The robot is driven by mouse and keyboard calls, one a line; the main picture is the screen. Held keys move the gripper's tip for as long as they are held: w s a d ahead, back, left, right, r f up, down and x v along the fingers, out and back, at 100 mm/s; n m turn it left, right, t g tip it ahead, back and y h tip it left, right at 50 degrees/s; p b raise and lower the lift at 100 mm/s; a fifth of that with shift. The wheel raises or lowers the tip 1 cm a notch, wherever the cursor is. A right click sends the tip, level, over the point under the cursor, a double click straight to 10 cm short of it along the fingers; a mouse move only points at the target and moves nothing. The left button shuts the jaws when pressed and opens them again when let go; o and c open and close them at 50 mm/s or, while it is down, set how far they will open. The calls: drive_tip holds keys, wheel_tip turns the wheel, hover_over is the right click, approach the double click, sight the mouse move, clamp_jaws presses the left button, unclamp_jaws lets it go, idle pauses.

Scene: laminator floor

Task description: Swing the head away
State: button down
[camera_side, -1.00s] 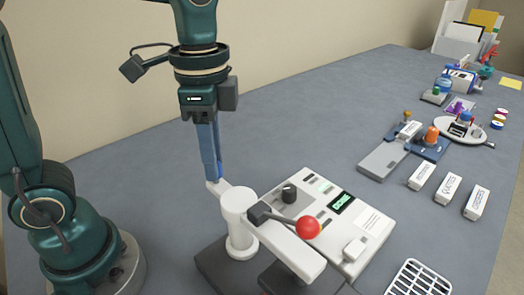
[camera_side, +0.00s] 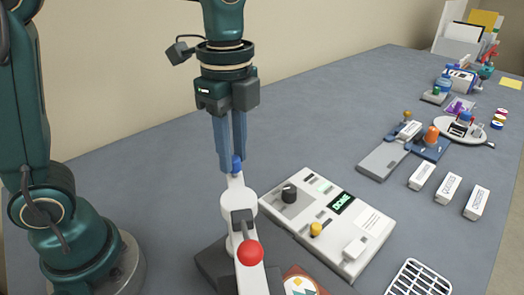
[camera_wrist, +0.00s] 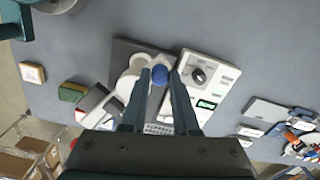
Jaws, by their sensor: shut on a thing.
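The head is a white arm (camera_side: 251,279) on a round white post, with a lever ending in a red ball (camera_side: 250,253). A blue knob (camera_side: 236,166) stands on its short rear end. My gripper (camera_side: 233,163) points down and is shut on this knob; in the wrist view the blue knob (camera_wrist: 160,74) sits between the fingertips. The head points toward the picture's bottom edge, which cuts off its front end. A dark base (camera_side: 212,264) lies below it. A reddish-brown piece with a picture (camera_side: 300,284) shows to the right of the head.
A white control box (camera_side: 330,225) with a black dial and a display reading DONE stands close on the right. A white grid (camera_side: 418,278) lies at the front right. White labelled blocks (camera_side: 448,187) and small fixtures stand farther right. The table behind my gripper is clear.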

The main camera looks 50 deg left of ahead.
drive_tip(key=shift+w+d+r+m, duration=0.1)
drive_tip(key=shift+w+d+m, duration=0.4)
drive_tip(key=shift+m, duration=0.9)
drive_tip(key=shift+w+d+f+m, duration=0.1)
drive_tip(key=shift+w+d+m, duration=0.4)
drive_tip(key=shift+m, duration=0.9)
drive_tip(key=shift+w+d+r+m, duration=0.1)
drive_tip(key=shift+w+d+m, duration=0.15)
drive_tip(key=shift+d+m, duration=0.85)
drive_tip(key=shift+a+m, duration=0.3)
drive_tip(key=shift+m, duration=0.1)
drive_tip(key=c, duration=0.7)
unclamp_jaws()
drive_tip(key=shift+o, duration=0.2)
drive_tip(key=shift+r, duration=2.55)
drive_tip(key=shift+a, duration=0.1)
